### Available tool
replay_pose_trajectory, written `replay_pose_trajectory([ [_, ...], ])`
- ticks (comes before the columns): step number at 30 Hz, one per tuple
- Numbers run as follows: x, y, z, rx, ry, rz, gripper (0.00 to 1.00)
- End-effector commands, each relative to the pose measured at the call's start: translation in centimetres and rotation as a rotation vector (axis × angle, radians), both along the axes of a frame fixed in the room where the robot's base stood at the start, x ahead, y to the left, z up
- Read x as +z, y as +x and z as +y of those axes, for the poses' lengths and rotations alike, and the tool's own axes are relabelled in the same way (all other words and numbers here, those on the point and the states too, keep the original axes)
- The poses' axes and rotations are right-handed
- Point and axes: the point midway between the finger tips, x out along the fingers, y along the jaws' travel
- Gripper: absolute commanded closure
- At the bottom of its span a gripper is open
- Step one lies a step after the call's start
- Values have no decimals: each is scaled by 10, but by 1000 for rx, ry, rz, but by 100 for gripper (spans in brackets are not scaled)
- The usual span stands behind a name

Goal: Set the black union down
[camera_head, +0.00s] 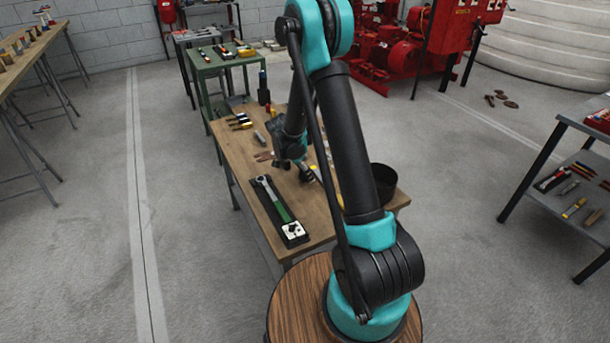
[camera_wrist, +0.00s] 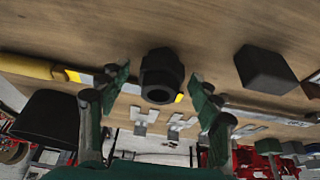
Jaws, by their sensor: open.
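The black union (camera_wrist: 160,76), a dark ribbed fitting, shows in the wrist view against the wooden table (camera_wrist: 110,28). It lies between the two spread fingers of my gripper (camera_wrist: 160,90), with a gap on each side. The fingers are open and hold nothing. Whether the union's underside fully rests on the wood is hard to see. In the head view my gripper is low over the middle of the workbench (camera_head: 238,150), largely hidden by my arm, and I cannot pick out the union there.
Floor left of the bench is clear.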

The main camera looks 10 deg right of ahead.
Motion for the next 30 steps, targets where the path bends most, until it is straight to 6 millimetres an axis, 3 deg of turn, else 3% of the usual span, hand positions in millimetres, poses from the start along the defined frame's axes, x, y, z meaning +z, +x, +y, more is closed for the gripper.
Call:
replay_pose_trajectory([
  [2,0,0,0,0,0,0,39],
  [17,0,0,0,0,0,0,100],
  [30,7,0,0,0,0,0,100],
])
